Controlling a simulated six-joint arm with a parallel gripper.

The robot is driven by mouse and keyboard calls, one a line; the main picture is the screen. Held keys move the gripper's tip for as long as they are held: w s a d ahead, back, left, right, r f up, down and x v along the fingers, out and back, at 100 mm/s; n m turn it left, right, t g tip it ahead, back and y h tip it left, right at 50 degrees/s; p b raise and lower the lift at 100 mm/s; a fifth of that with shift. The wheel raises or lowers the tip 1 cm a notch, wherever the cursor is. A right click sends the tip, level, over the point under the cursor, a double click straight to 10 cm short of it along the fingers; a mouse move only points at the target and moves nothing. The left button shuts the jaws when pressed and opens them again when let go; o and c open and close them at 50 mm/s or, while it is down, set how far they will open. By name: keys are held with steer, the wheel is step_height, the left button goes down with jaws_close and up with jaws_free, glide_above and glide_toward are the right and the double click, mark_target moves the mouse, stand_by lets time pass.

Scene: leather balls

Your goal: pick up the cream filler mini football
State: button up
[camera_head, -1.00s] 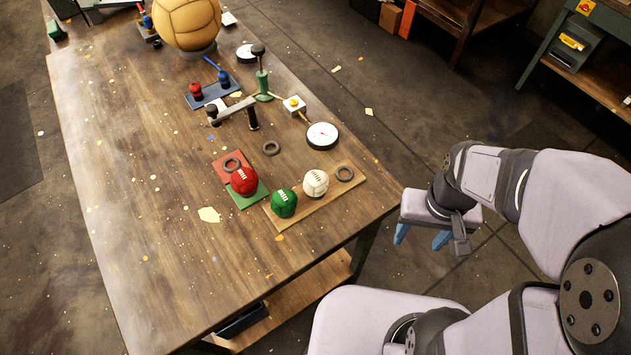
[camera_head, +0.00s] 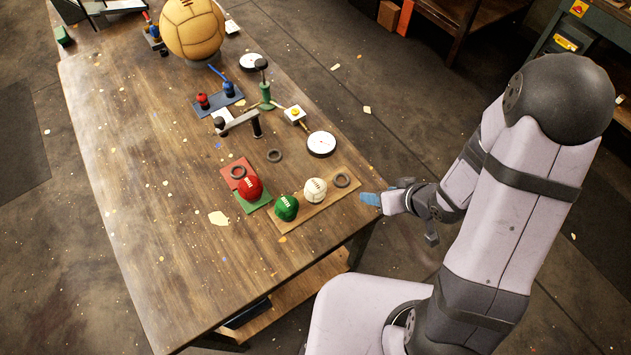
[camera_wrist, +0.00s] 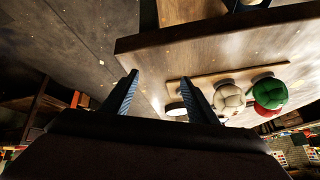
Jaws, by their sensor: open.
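The cream mini football (camera_head: 315,190) with dark lacing sits on a wooden board (camera_head: 328,204) near the table's right front edge. In the wrist view the cream ball (camera_wrist: 229,99) is right of my fingers, with the board (camera_wrist: 205,76) behind it.
A green ball (camera_head: 286,208) sits left of the cream one. A red ball (camera_head: 250,187) sits on a red and green base. A white dial (camera_head: 321,144) stands behind. The table's left half (camera_head: 150,230) is mostly clear.

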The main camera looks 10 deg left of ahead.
mark_target(315, 189)
steer(key=s+a+y, duration=0.1)
steer(key=a, duration=0.1)
steer(key=s+a+n+y, duration=0.1)
steer(key=a+y, duration=0.1)
steer(key=s+a+r+n+y, duration=0.1)
steer(key=a, duration=0.2)
steer(key=shift+y, duration=0.3)
steer(key=a+n+y, duration=0.1)
steer(key=s+a+r+n+t+y, duration=0.1)
steer(key=a, duration=0.1)
steer(key=shift+s, duration=0.2)
steer(key=shift+s+a+r+n+y, duration=0.15)
steer(key=shift+a+r+n+y, duration=0.05)
steer(key=shift+r+n+y, duration=0.25)
steer(key=shift+x, duration=1.15)
steer(key=shift+a, duration=0.1)
steer(key=shift+a+f, duration=0.15)
steer(key=shift+a, duration=0.15)
steer(key=p+x, duration=0.2)
steer(key=x, duration=0.1)
steer(key=shift+w+a+f, duration=0.3)
steer(key=shift+w+a, duration=0.2)
